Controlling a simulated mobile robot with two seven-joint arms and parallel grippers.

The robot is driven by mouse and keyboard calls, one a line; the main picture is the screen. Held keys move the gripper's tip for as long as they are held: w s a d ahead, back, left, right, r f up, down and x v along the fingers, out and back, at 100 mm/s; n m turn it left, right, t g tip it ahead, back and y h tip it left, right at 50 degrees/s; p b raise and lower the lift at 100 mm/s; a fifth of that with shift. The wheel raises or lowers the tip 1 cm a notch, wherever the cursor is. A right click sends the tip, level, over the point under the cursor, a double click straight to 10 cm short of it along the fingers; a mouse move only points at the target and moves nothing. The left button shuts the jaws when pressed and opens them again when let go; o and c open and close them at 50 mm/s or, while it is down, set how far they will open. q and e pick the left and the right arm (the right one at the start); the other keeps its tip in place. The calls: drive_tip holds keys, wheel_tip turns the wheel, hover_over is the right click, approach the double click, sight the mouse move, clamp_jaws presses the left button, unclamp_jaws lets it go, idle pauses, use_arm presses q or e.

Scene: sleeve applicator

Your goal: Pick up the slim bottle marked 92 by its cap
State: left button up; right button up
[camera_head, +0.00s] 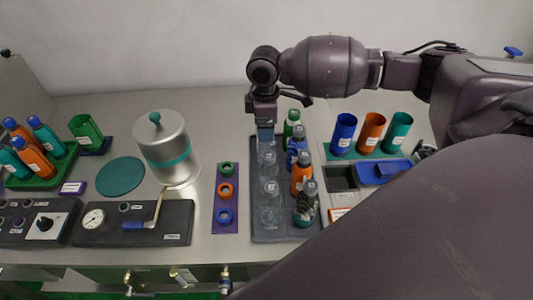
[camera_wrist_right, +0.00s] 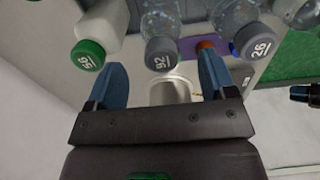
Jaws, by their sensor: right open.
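In the right wrist view the slim clear bottle marked 92 (camera_wrist_right: 160,22) has a grey cap (camera_wrist_right: 161,54) with the number on top. My right gripper (camera_wrist_right: 162,66) is open, with one blue finger on each side of that cap and visible gaps between. I cannot tell how far the fingers reach down past it. In the head view my right gripper (camera_head: 265,132) points down at the rearmost clear bottle (camera_head: 267,157) in the left column of the grey rack (camera_head: 285,236). My left gripper is not in view.
In the wrist view a green-capped white bottle (camera_wrist_right: 88,54) stands close left, and a clear bottle marked 26 (camera_wrist_right: 258,42) stands right. An orange bottle (camera_head: 301,178) and other capped bottles fill the rack's right column. A purple ring board (camera_head: 227,170) lies left of the rack.

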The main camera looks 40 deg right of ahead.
wheel_tip(320, 180, down, 5)
drive_tip(key=shift+s+d+r, duration=0.1)
drive_tip(key=shift+s, duration=0.05)
drive_tip(key=c, duration=1.3)
drive_tip(key=shift+r, duration=0.1)
clamp_jaws()
drive_tip(key=shift+r, duration=0.1)
